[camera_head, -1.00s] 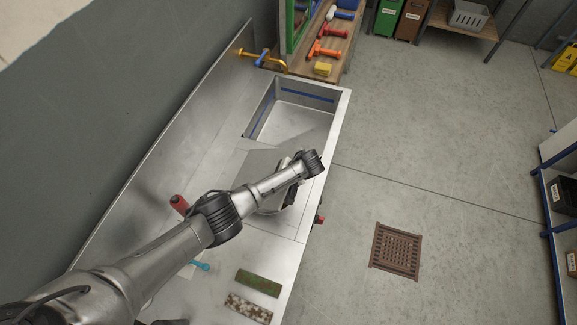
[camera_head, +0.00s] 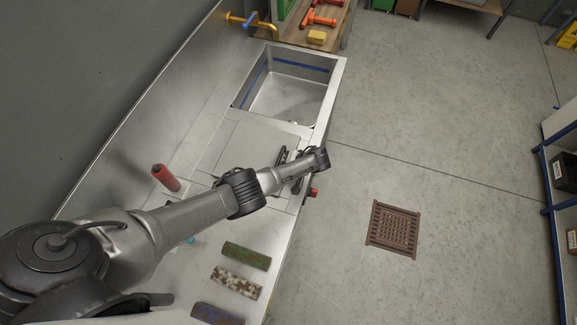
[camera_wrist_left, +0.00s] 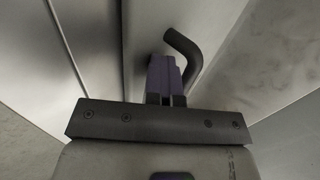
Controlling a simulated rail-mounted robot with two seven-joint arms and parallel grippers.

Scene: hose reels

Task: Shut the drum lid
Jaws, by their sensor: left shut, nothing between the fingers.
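The drum lid (camera_head: 255,138) is a square metal panel in the steel counter, beyond my left forearm. It looks about level with the counter top, but its near part is hidden by my arm. My left gripper (camera_head: 284,161) is at the lid's right side, partly hidden by its own wrist. In the left wrist view its fingers (camera_wrist_left: 163,72) are shut and empty, close to a dark bent handle (camera_wrist_left: 184,55) on a pale metal surface. I cannot tell whether they touch it. My right gripper is not in view.
An open steel sink (camera_head: 285,88) lies beyond the lid. A red-handled upright tool (camera_head: 166,177) stands left of my arm, and a red knob (camera_head: 313,193) sits on the counter's front. Several coloured blocks (camera_head: 236,281) lie nearer.

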